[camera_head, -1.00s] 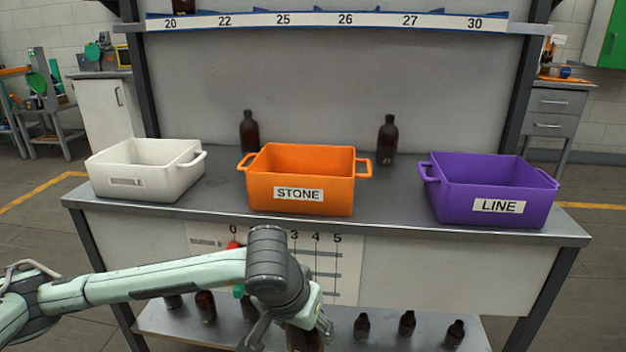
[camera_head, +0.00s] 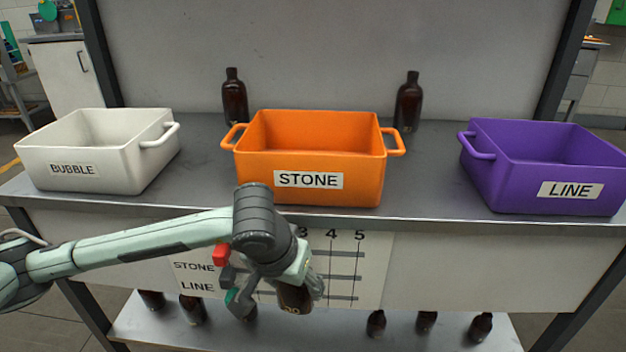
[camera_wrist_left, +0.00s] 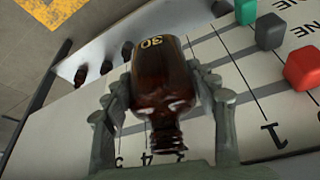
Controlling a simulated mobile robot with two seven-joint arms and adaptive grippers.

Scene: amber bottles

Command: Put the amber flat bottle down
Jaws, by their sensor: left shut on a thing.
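The amber flat bottle (camera_wrist_left: 160,75) is between the fingers of my left gripper (camera_wrist_left: 165,110), which is shut on it. In the left wrist view its neck points toward the bottom of the picture and the number 30 shows on it. In the head view the left gripper (camera_head: 285,285) holds the bottle (camera_head: 294,298) in front of the bench's front panel, below the orange bin; much of the bottle is hidden by the gripper. My right gripper is not in view.
On the bench top (camera_head: 420,185) stand a white BUBBLE bin (camera_head: 125,165), an orange STONE bin (camera_head: 250,180) and a purple LINE bin (camera_head: 510,190). Two dark bottles (camera_head: 235,98) (camera_head: 408,100) stand behind the orange bin. Several bottles (camera_head: 376,323) stand on the lower shelf (camera_head: 345,335). A marked panel (camera_head: 370,270) has colored sliders.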

